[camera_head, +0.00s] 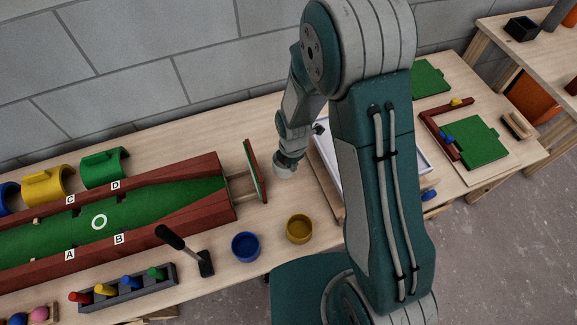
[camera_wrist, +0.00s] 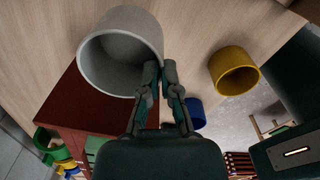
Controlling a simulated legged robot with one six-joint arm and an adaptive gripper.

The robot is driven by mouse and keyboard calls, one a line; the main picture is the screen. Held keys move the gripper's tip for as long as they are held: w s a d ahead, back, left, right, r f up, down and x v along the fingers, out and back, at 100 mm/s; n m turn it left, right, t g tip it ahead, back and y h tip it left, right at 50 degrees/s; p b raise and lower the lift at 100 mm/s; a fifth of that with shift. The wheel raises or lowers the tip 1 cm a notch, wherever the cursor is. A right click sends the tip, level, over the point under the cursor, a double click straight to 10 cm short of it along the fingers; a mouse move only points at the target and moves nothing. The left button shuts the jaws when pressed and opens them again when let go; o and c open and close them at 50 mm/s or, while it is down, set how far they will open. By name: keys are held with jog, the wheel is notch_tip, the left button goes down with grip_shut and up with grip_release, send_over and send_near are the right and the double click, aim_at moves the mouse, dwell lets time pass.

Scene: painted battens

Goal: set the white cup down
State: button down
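The white cup (camera_wrist: 122,52) fills the upper left of the wrist view, with its hollow inside facing the camera. My gripper (camera_wrist: 160,68) has one finger on the cup's inner side and one outside, closed on the right part of its wall. In the head view the white cup (camera_head: 285,165) shows just under my gripper (camera_head: 290,148), over the bare wood right of the red end board. Whether its base touches the table cannot be told.
A yellow cup (camera_head: 299,228) and a blue cup (camera_head: 246,246) stand in front. The red-walled green trough (camera_head: 150,206) ends at left, with its red end board (camera_head: 255,170) close by. A white tray (camera_head: 326,150) lies right, partly hidden by my arm. A mallet (camera_head: 190,252) lies front left.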

jog(key=w+f, duration=0.1)
jog(key=w+a+f, duration=0.1)
jog(key=f, duration=0.1)
jog(key=shift+w+a+f, duration=0.1)
jog(key=shift+w+f, duration=0.2)
jog(key=shift+w, duration=0.1)
notch_tip(320, 180, down, 2)
jog(key=shift+a+f, duration=0.1)
jog(key=shift+f, duration=0.15)
jog(key=shift+w+d+f, duration=0.1)
jog(key=shift+d+f, duration=0.15)
jog(key=shift+f, duration=0.05)
jog(key=shift+f, duration=0.1)
jog(key=c, duration=0.8)
grip_release()
jog(key=shift+a, duration=0.15)
notch_tip(320, 180, up, 12)
jog(key=shift+r, duration=0.2)
